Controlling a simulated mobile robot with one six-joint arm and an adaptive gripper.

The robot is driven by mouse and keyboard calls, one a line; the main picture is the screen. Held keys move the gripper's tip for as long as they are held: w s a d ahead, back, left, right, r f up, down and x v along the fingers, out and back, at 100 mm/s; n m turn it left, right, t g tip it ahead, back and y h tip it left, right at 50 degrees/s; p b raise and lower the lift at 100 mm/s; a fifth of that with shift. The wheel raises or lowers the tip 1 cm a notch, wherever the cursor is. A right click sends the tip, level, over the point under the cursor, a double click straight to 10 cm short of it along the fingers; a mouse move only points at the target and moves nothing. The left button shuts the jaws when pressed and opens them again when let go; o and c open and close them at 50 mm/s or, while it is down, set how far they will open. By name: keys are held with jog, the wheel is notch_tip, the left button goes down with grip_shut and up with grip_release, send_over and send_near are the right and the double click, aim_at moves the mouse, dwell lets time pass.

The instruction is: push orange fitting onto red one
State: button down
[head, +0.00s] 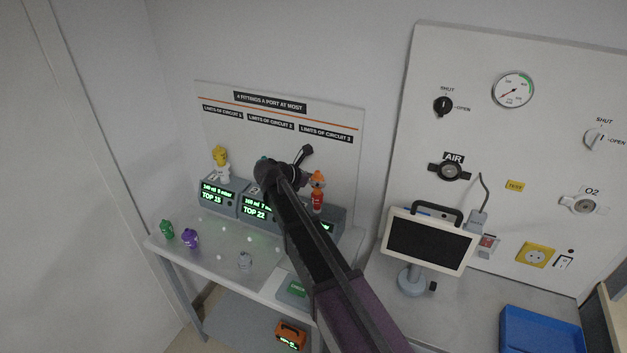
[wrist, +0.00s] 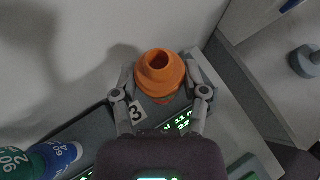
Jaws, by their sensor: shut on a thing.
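The orange fitting (wrist: 160,75) is between the two fingers of my gripper (wrist: 161,84) in the wrist view, its open top facing the camera. In the head view the orange fitting (head: 318,177) is directly above the red fitting (head: 317,200), in line with it. They look touching, but I cannot tell how far the orange one is seated. My gripper is shut on the orange fitting; my arm covers part of the units in the head view.
A yellow fitting (head: 220,154) on a white one stands at the left unit. Green (head: 167,229), purple (head: 190,238) and grey (head: 245,260) fittings stand on the bench. Blue (wrist: 58,155) and green fittings are left of my gripper. A monitor (head: 431,240) stands to the right.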

jog(key=shift+c, duration=0.2)
grip_release()
